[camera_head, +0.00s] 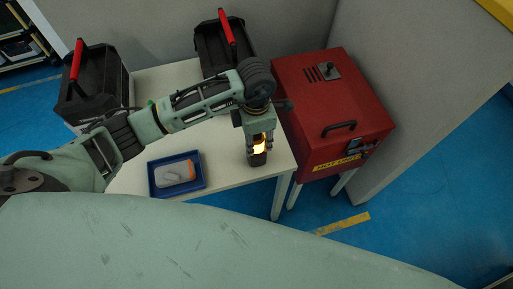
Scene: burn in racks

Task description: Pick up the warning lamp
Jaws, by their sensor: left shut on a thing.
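My right gripper is not in view.
A blue tray (156,189) with a grey and orange device (176,173) lies on the table to the left. Black toolboxes with red handles (81,85) (210,45) stand behind. A red cabinet (327,108) stands right of the table, beside a grey partition.

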